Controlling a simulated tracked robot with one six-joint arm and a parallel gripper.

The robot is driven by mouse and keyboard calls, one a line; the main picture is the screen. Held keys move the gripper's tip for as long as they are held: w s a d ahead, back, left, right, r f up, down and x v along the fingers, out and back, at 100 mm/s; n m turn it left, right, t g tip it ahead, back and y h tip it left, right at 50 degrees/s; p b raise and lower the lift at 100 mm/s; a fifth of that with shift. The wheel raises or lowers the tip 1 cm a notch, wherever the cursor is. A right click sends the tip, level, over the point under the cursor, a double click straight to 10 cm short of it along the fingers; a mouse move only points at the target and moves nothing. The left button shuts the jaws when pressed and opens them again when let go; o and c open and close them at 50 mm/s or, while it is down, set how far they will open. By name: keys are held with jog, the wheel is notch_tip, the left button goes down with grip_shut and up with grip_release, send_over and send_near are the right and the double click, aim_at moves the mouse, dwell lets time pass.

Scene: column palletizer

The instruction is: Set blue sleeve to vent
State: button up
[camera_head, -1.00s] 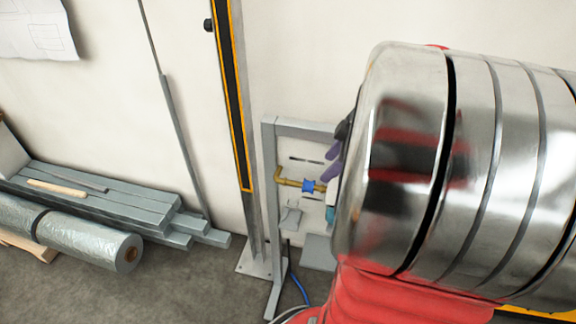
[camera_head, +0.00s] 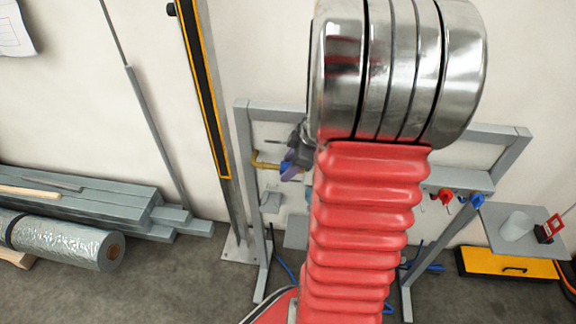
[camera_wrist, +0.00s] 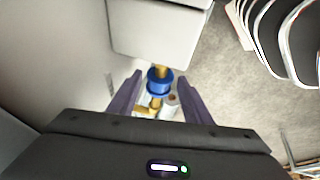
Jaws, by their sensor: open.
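The blue sleeve (camera_wrist: 159,80) sits on a brass pipe (camera_wrist: 155,103) in the wrist view, with brass showing on both sides of it. My gripper (camera_wrist: 159,77) is open, with one purple finger on each side of the sleeve and a visible gap to each. Whether the fingers are level with the sleeve in depth is hard to tell. In the head view my gripper (camera_head: 289,168) is at the brass pipe (camera_head: 265,164) on the grey frame. It covers the sleeve there, and my arm hides much of the frame's middle.
The grey frame (camera_head: 242,140) stands by the wall. Red and blue valve handles (camera_head: 446,196) are on its right part. A yellow case (camera_head: 500,264) is on the floor. Grey beams (camera_head: 90,205) lie at left.

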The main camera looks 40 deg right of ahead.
jog(key=shift+c, duration=0.3)
grip_shut()
dwell(0.3)
